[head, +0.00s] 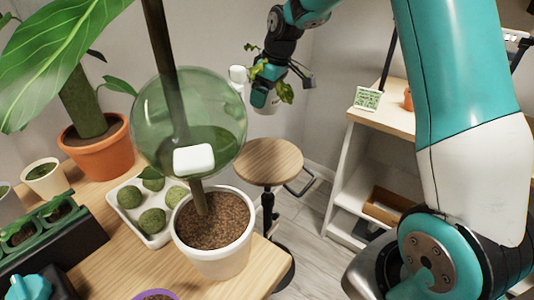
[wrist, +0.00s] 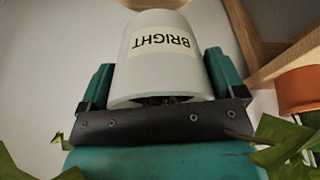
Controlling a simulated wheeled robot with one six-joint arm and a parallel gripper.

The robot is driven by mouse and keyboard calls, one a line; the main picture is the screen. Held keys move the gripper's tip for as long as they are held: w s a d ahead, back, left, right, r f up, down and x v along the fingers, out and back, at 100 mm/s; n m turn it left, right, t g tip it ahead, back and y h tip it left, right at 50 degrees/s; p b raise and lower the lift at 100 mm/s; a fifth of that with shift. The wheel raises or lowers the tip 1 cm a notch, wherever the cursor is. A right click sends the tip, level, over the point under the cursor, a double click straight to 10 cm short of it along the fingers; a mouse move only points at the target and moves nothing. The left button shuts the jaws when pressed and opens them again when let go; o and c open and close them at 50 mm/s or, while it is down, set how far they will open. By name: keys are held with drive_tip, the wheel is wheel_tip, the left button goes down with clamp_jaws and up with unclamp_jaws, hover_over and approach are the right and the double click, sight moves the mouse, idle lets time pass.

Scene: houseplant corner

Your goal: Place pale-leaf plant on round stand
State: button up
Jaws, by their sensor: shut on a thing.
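My gripper (head: 263,90) is shut on a white pot (wrist: 160,75) with a label reading BRIGHT, upside down in the wrist view. Teal fingers (wrist: 222,72) flank the pot. Yellow-green leaves (head: 285,92) of the pale-leaf plant show around the gripper in the head view, and leaves (wrist: 285,145) show at the lower corners of the wrist view. In the head view most of the pot is hidden by the gripper. The round stand (head: 270,160) has a bare wooden top, and the gripper appears above it in the picture, apart from it.
A wooden table (head: 105,265) at the left holds a large white pot (head: 215,250), a tray of round cacti (head: 112,198) and a terracotta pot (head: 100,155). A green glass globe (head: 165,90) is in front. A shelf (head: 395,120) with a sign (head: 368,99) stands right.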

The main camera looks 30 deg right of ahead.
sight(278, 109)
wheel_tip(278, 109, down, 16)
drive_tip(key=shift+f+b, duration=0.25)
drive_tip(key=shift+b, duration=0.15)
drive_tip(key=o, duration=0.7)
drive_tip(key=shift+f, duration=0.1)
drive_tip(key=shift+o, duration=0.8)
drive_tip(key=v, duration=1.2)
drive_tip(key=shift+a+p, duration=0.1)
drive_tip(key=shift+p, duration=0.2)
